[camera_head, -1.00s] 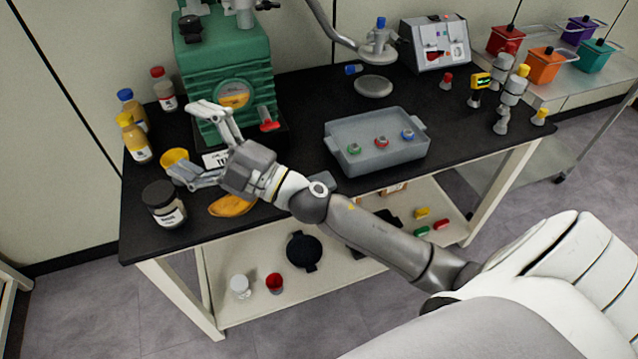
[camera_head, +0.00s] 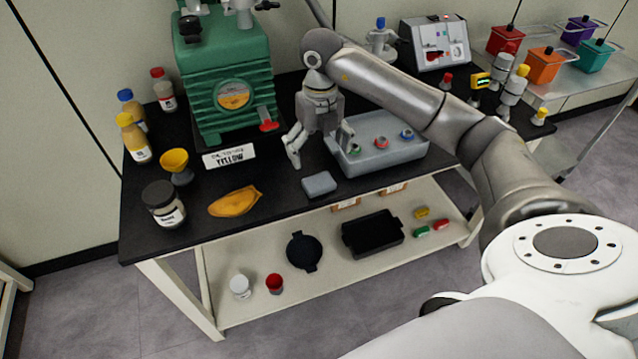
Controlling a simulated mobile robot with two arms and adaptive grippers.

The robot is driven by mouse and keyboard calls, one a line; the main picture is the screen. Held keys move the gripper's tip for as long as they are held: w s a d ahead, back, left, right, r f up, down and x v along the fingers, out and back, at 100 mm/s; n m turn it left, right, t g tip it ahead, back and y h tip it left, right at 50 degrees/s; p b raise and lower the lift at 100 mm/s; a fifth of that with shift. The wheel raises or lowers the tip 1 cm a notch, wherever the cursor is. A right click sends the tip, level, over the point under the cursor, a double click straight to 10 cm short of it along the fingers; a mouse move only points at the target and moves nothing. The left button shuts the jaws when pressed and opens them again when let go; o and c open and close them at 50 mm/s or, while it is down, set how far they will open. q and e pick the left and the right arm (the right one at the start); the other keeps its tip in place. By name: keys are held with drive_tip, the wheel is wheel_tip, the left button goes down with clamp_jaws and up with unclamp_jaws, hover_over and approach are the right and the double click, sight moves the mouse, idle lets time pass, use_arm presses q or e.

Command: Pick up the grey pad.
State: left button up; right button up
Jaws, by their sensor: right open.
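The grey pad (camera_head: 319,184) is a small flat block lying on the black table top near its front edge. My right gripper (camera_head: 318,155) is above and behind the pad, pointing down with its fingers spread. It is open and empty, and it does not appear to touch the pad. The pad shows in full. My left gripper is not in view.
A grey tray (camera_head: 385,169) with several small coloured-topped items stands right of the gripper. An orange-yellow cloth-like item (camera_head: 236,201) lies left of the pad. The green machine (camera_head: 227,75) with a label sign (camera_head: 229,156) stands behind. A lower shelf (camera_head: 335,278) holds other items.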

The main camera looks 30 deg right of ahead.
hover_over(319, 181)
drive_tip(key=f, duration=0.5)
drive_tip(key=shift+s+f+p, duration=0.1)
drive_tip(key=shift+s+p, duration=0.2)
drive_tip(key=shift+s, duration=0.1)
drive_tip(key=shift+w+f+p, duration=0.2)
drive_tip(key=shift+f+p, duration=0.15)
drive_tip(key=shift+f, duration=1)
drive_tip(key=shift+w+f+p, duration=0.15)
drive_tip(key=shift+f+p, duration=0.15)
drive_tip(key=shift+f, duration=1.05)
drive_tip(key=c, duration=0.9)
